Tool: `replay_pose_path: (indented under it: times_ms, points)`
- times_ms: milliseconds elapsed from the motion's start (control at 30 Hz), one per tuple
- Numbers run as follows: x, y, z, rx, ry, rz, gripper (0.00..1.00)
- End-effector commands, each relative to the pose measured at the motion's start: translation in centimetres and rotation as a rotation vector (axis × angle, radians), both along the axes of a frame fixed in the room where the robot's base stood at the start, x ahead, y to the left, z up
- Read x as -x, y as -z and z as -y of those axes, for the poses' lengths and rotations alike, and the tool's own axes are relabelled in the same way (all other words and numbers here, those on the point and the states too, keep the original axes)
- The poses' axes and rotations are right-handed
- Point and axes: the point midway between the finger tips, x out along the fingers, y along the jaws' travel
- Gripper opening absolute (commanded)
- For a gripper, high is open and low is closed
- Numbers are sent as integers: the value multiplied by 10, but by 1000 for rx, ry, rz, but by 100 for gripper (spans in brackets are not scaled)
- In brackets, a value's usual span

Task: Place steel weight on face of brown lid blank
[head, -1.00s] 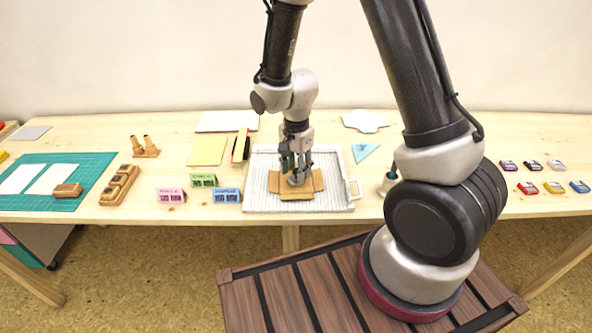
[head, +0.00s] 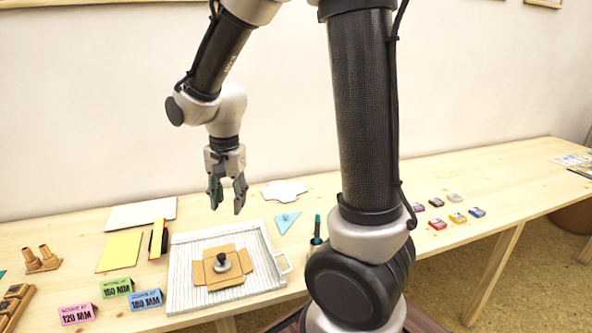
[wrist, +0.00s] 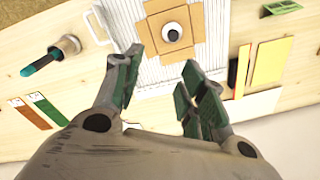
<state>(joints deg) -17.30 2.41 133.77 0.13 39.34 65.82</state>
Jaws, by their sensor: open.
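The steel weight (head: 221,262), a round grey piece with a dark knob, stands upright on the middle of the brown lid blank (head: 240,280). The blank is a flat cardboard cross with flaps, lying on a white ribbed board (head: 183,285). In the wrist view the weight (wrist: 173,32) also sits on the centre of the blank (wrist: 160,20). My gripper (head: 228,203) is open and empty, raised above the back of the board and apart from the weight. Its fingers (wrist: 158,92) are spread in the wrist view.
Pink (head: 76,314), green (head: 116,287) and blue (head: 146,299) label blocks stand left of the board. A pen cup (head: 316,243) and blue triangle (head: 287,221) are to its right. Several small inkpads (head: 437,225) lie farther right. Yellow sheets (head: 120,250) lie behind left.

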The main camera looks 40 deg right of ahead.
Motion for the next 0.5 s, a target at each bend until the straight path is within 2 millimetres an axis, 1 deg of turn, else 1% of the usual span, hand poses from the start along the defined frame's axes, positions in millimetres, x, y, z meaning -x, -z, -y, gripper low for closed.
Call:
replay_pose_path:
  times_ms: [33, 67, 100, 167, 200, 333, 400, 500]
  points:
    - [12, -25, 17, -2, -68, 43, 41]
    - [20, -38, 26, 2, -122, 66, 41]
    - [34, -54, 39, 10, -195, 94, 41]
    - [55, -75, 56, 29, -302, 136, 41]
    - [70, -87, 66, 45, -375, 163, 41]
    - [116, -114, 92, 110, -581, 234, 41]
    - [137, -121, 101, 144, -669, 259, 41]
    - [157, -126, 108, 182, -758, 282, 41]
